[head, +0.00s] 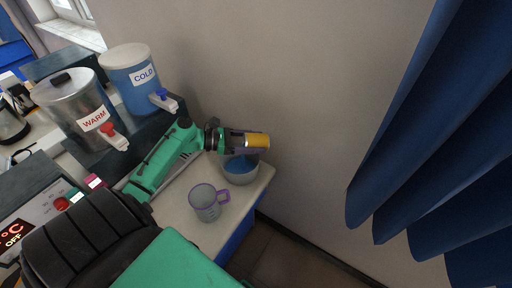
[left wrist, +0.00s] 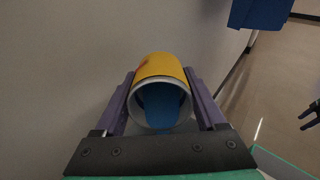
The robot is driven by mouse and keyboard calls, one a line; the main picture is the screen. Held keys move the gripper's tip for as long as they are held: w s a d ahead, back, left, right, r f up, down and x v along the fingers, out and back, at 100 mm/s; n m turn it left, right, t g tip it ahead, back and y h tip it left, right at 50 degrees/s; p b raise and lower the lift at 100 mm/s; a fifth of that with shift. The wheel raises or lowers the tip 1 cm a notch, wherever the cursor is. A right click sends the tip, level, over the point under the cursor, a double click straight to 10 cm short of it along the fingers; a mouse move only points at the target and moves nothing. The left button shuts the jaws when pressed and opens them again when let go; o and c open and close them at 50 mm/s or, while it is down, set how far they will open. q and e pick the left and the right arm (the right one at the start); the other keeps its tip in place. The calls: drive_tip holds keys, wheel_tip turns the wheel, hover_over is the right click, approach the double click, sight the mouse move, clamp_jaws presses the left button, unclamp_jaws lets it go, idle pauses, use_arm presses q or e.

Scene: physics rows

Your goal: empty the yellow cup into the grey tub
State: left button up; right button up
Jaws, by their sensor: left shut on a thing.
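The yellow cup (head: 257,141) is held in my left gripper (head: 248,143), which is shut on it, above the grey tub (head: 240,176). The cup lies tipped on its side. In the left wrist view the cup (left wrist: 160,66) sits between the purple fingers, its white-rimmed mouth facing the camera, with blue inside. Blue also shows in the tub, whose back is partly hidden by the gripper. At the right edge of the left wrist view, a dark two-pronged shape, seemingly my right gripper (left wrist: 308,116), has its prongs apart and holds nothing visible.
A clear measuring jug (head: 207,205) with a purple handle stands in front of the tub on the pale counter (head: 178,213). A WARM urn (head: 78,108) and a blue COLD dispenser (head: 133,80) stand at the left. The wall is close behind the tub; blue curtains (head: 420,140) hang at the right.

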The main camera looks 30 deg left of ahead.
use_arm(q)
drive_tip(key=t+h+b, duration=0.1)
drive_tip(key=h+b, duration=0.1)
drive_tip(key=b, duration=0.1)
drive_tip(key=t+b, duration=0.1)
drive_tip(key=shift+s+a+r+t+h, duration=0.25)
drive_tip(key=shift+a+t+h, duration=0.05)
drive_tip(key=shift+a+h, duration=0.1)
drive_tip(key=shift+s+r+t+h+b, duration=0.15)
drive_tip(key=shift+r+t+h+b, duration=0.25)
drive_tip(key=shift+b, duration=0.35)
idle(0.7)
